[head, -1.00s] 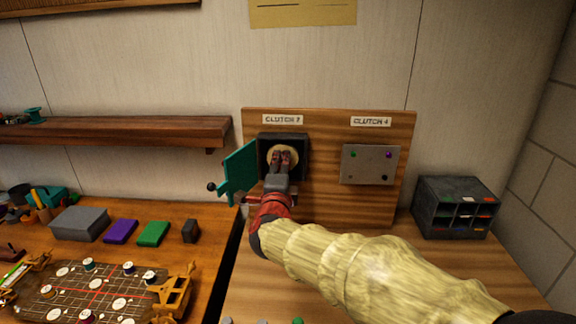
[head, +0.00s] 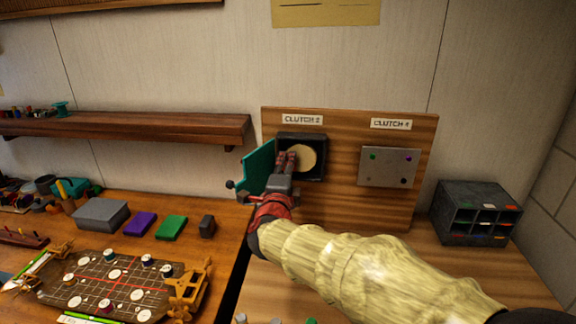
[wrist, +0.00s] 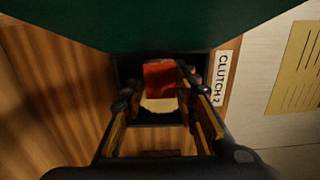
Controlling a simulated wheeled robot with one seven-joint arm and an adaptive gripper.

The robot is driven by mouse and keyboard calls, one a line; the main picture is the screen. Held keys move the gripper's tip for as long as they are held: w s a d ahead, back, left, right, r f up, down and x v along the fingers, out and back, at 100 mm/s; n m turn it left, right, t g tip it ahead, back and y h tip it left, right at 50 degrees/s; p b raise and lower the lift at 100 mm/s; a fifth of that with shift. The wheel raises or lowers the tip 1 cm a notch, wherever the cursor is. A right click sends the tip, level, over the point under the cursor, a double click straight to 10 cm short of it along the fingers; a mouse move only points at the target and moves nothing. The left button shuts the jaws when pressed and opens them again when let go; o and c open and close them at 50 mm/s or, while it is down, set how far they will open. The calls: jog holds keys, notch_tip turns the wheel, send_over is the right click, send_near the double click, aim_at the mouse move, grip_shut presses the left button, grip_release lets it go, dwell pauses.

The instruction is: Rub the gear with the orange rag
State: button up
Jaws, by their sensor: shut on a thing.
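The gear (head: 307,159) is a pale cream disc inside a black open box (head: 322,158) under the "CLUTCH 2" label. Its teeth cannot be made out. A teal door (head: 258,166) stands open at the box's left. My gripper (head: 288,157) reaches into the box at the gear's left side. In the wrist view my gripper (wrist: 158,85) is shut on the orange rag (wrist: 159,75), which covers part of the gear (wrist: 160,105). Whether the rag touches the gear cannot be told. In the head view the rag is not distinct from the reddish fingers.
A metal plate (head: 389,166) under "CLUTCH 4" is on the wooden board (head: 346,190), right of the box. A dark compartment organizer (head: 474,211) stands further right. The left bench holds coloured blocks (head: 140,223) and a game board (head: 110,283). The teal door is close to my gripper.

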jog(key=shift+s+a, duration=0.25)
jog(key=shift+s, duration=1.05)
jog(key=shift+s+a, duration=0.2)
jog(key=shift+s, duration=1.05)
jog(key=shift+s, duration=0.1)
jog(key=s, duration=0.2)
jog(key=shift+s+a, duration=0.3)
jog(key=shift+s, duration=0.05)
